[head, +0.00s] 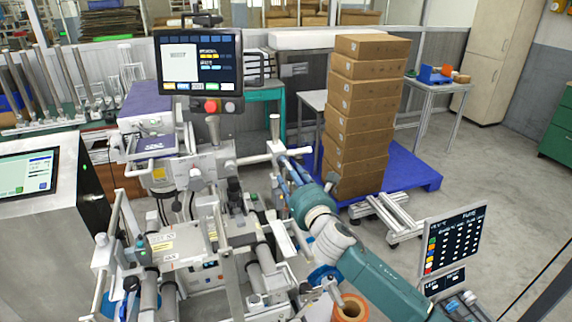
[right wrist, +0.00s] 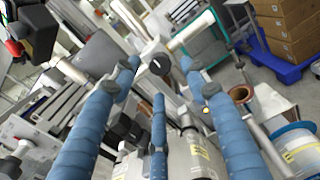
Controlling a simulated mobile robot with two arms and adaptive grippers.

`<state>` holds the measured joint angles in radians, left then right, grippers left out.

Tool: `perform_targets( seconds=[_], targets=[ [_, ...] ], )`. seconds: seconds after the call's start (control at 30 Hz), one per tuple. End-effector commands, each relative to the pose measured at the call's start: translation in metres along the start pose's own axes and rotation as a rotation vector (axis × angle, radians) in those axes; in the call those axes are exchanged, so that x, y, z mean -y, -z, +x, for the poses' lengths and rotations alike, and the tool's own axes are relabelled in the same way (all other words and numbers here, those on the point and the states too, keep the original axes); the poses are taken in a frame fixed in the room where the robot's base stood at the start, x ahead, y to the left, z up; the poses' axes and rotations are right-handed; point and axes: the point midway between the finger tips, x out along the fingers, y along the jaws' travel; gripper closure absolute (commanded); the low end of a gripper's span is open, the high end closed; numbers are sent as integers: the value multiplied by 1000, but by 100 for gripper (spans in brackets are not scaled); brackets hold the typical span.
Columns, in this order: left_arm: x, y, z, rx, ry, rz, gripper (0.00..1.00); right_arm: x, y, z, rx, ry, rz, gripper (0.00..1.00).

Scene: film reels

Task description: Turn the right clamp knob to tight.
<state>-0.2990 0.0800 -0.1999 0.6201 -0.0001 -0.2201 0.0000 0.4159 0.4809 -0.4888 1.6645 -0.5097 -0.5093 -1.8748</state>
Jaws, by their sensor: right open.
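In the right wrist view a round black knob (right wrist: 160,65) with a pale mark on its face sits on a light metal bar, likely the right clamp knob. The blue fingers of my right gripper (right wrist: 158,80) are spread open, with the knob ahead between their tips. I cannot tell whether any finger touches it. In the head view my right gripper (head: 281,168) reaches from the right to the end of the machine's white clamp bar (head: 256,157). The knob's face is not clearly seen there. My left gripper is not in view.
The reel machine (head: 185,243) with metal posts and rollers fills the lower left. A monitor (head: 199,62) with a red button stands above it. Stacked cardboard boxes (head: 357,125) stand on a blue pallet (head: 418,180) behind my right arm. A small display panel (head: 455,240) is at lower right.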

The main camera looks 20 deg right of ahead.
Motion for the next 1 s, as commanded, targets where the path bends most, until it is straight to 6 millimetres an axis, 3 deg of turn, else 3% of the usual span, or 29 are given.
perform_targets(
  seconds=[0.23,0.63,0.87,1.0],
  targets=[
    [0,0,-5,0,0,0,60,0,-1,29,0,1,2,55],
    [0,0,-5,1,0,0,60,0,1,35,-1,0,1,55],
    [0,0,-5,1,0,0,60,0,1,34,-1,0,1,100],
    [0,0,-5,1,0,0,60,0,1,34,-1,0,3,100]
  ],
)
